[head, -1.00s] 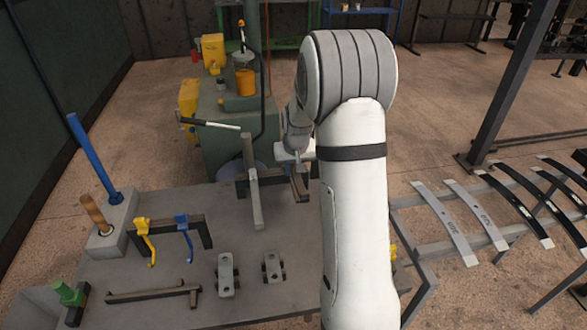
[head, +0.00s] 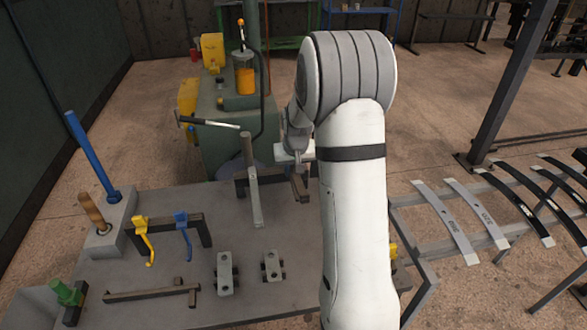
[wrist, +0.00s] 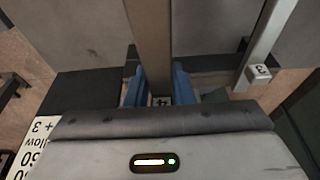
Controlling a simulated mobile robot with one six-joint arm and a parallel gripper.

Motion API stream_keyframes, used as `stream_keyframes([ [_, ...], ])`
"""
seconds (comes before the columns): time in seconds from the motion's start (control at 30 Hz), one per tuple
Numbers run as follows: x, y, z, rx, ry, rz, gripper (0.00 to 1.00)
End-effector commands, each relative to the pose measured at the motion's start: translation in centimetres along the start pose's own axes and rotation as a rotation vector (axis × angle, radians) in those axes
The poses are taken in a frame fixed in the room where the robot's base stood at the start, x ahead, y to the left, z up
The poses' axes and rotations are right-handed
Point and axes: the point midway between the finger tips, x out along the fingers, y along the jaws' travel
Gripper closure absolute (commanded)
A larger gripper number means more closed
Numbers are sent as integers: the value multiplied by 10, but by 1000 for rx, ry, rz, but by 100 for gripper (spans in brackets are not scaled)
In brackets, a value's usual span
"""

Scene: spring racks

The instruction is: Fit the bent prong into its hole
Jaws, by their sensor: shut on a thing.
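My gripper (wrist: 157,70) is shut on a brownish-grey bar (wrist: 152,35) in the wrist view. The bar runs up the picture between the blue fingers, and a tag marked 4 shows at its near end. I take this bar to be the bent prong; its bend and far end are not clear here. In the head view my gripper (head: 293,157) is beyond the table's back part, half hidden by my arm, above a dark bar (head: 300,188) that may be the held one. I cannot make out the hole.
Two small clamp blocks (head: 227,273), a hook rack (head: 190,225) and a long bent bar (head: 150,293) occupy the table. A green machine (head: 225,140) stands behind.

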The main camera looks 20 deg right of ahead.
Motion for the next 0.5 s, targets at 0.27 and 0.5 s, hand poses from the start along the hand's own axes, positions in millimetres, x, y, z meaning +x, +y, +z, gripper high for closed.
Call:
stream_keyframes([
  [0.27, 5, 0, 1, 0, 2, 0, 100],
  [0.5, 9, 0, 2, 0, 2, 0, 100],
])
